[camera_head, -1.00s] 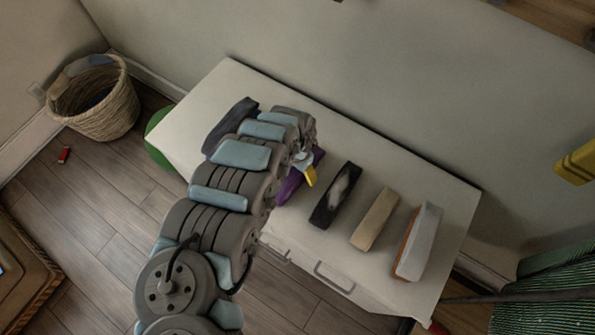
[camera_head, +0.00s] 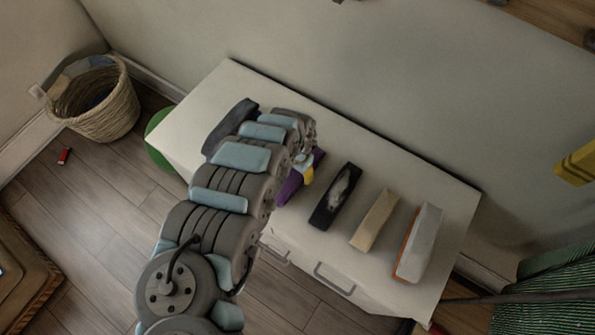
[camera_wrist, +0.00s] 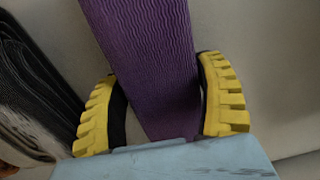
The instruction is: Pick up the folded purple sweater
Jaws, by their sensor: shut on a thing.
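The folded purple sweater (camera_head: 291,186) lies on the white dresser top, partly hidden behind my arm in the head view. In the wrist view the ribbed purple sweater (camera_wrist: 148,55) runs between the two yellow-padded fingers of my gripper (camera_wrist: 160,108). The fingers are on either side of it, and my gripper is shut on it. In the head view only a bit of a yellow finger (camera_head: 308,175) shows beside the sweater. I cannot tell whether the sweater is lifted off the surface.
A black-and-white item (camera_head: 336,196), a tan one (camera_head: 375,220) and a grey-and-orange one (camera_head: 419,243) lie to the right on the dresser (camera_head: 446,200). A wicker basket (camera_head: 108,112) stands on the floor.

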